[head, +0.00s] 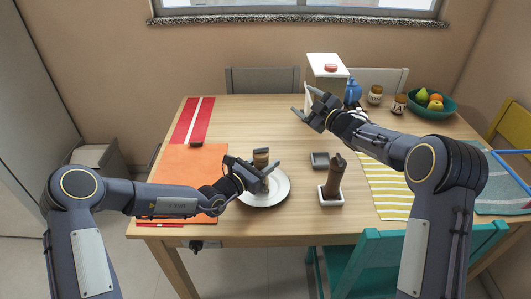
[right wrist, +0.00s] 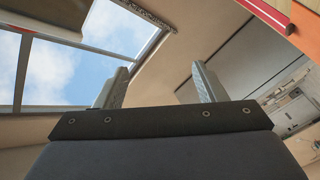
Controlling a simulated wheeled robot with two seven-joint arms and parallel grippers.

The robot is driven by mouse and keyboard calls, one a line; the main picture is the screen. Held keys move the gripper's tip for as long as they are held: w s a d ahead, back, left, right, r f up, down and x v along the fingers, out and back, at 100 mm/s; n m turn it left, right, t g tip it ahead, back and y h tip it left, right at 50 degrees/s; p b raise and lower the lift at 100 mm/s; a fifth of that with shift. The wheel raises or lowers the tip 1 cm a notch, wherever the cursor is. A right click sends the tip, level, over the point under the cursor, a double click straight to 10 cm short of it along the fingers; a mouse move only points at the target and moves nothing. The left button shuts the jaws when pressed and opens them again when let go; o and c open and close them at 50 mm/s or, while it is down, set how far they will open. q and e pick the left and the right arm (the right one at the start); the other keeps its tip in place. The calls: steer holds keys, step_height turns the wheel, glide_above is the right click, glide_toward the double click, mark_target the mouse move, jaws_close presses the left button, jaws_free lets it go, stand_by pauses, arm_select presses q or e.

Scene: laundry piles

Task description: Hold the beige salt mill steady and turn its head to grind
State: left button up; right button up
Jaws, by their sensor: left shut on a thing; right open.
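The beige salt mill (head: 261,154) stands upright over the white plate (head: 281,199) in the head view; its lower part is mostly hidden. My left gripper (head: 264,176) is shut on the mill, with its fingers across the body below the head. My right gripper (head: 303,102) is open and empty, raised over the far part of the table, to the right of the mill and apart from it. Its two spread fingers also show in the right wrist view (right wrist: 165,88), with nothing between them.
A dark brown mill (head: 335,175) stands in a small white dish (head: 330,200) right of the plate. A small grey dish (head: 320,160) lies behind it. A white box (head: 327,70), jars (head: 375,95) and a fruit bowl (head: 442,106) stand at the back right. A teal chair (head: 375,262) is in front.

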steer(key=s+d+r+m+t+h, duration=0.1)
steer(key=s+d+r+m+h, duration=0.15)
steer(key=d+m+h, duration=0.65)
steer(key=s+r+m+g+y, duration=0.1)
steer(key=s+r+m+y, duration=0.2)
steer(key=s+r+y, duration=0.5)
steer(key=n+g+y, duration=0.3)
steer(key=n+g, duration=0.5)
steer(key=n, duration=0.1)
glide_toward(264, 153)
steer(key=x, duration=0.8)
steer(key=shift+r, duration=0.1)
steer(key=shift+w+a+f, duration=0.3)
steer(key=shift+a, duration=0.25)
steer(key=shift+c, duration=0.3)
